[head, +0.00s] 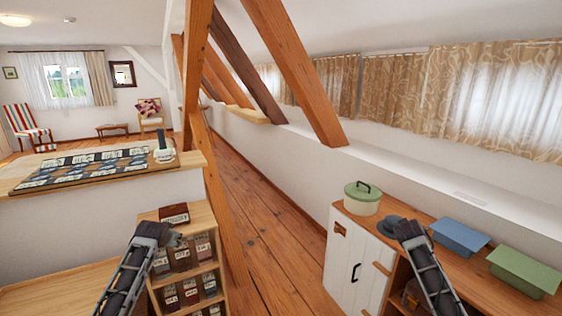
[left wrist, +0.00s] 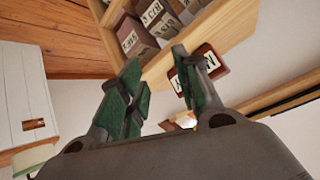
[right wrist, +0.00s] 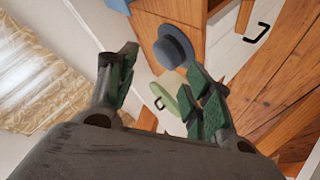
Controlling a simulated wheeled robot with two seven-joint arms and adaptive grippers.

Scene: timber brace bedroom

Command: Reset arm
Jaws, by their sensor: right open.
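My left gripper (head: 172,238) is beside the top of a small wooden shelf unit (head: 186,212), near a dark red labelled box (head: 174,214) lying on it. In the left wrist view its fingers (left wrist: 155,60) stand apart with nothing held between them, and the red box (left wrist: 210,62) shows behind one finger. My right gripper (head: 408,232) is above the wooden-topped cabinet at the right, close to a blue-grey hat (head: 387,224). In the right wrist view its fingers (right wrist: 162,62) are spread and empty, and the hat (right wrist: 173,48) shows beyond them.
A green-lidded round pot (head: 362,197), a blue box (head: 460,237) and a green box (head: 526,268) stand on the right cabinet (head: 355,265). The shelf unit holds several labelled boxes. A counter (head: 25,180) is behind at left. Slanted timber braces (head: 290,65) rise near the floor aisle (head: 262,200).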

